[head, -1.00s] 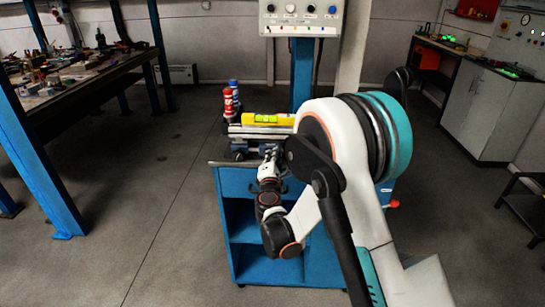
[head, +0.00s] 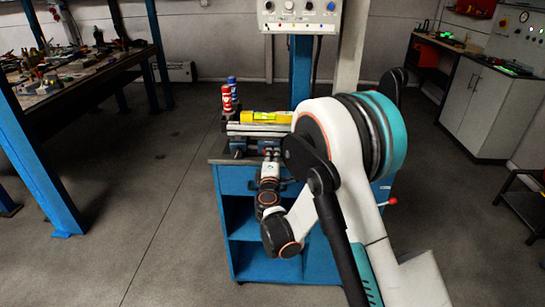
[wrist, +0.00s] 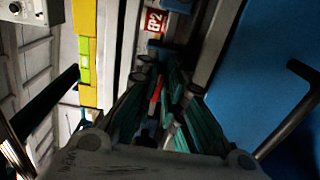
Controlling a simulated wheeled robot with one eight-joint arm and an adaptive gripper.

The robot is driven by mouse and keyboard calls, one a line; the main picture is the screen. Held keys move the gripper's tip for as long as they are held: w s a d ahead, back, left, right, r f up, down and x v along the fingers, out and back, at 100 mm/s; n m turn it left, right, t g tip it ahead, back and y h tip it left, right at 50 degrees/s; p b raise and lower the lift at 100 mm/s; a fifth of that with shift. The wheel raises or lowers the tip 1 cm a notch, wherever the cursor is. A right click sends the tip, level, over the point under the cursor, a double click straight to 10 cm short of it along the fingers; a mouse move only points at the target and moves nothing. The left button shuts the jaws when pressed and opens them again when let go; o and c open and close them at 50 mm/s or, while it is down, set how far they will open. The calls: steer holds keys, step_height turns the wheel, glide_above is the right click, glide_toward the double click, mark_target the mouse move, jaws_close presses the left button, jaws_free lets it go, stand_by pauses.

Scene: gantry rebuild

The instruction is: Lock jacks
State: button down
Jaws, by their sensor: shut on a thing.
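A dark blue jack body (head: 239,146) sits under the metal rail (head: 250,128) on top of the blue cart. My gripper (head: 270,152) is at the front of the cart top, just below the rail. In the wrist view my gripper (wrist: 167,78) has its fingers closed around a narrow red part (wrist: 155,98), which looks like a jack's lever; the fingers mostly hide it. My arm hides the right part of the cart top in the head view.
A yellow spirit level (head: 268,117) lies on the rail. Red and blue bottle-like items (head: 228,97) stand behind it at the left. A control box (head: 299,17) hangs above. A cluttered workbench (head: 80,78) stands at the left; the floor between is clear.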

steer(key=shift+d+f, duration=0.1)
steer(key=c, duration=1.7)
jaws_free()
steer(key=shift+s, duration=0.1)
steer(key=shift+s, duration=3.95)
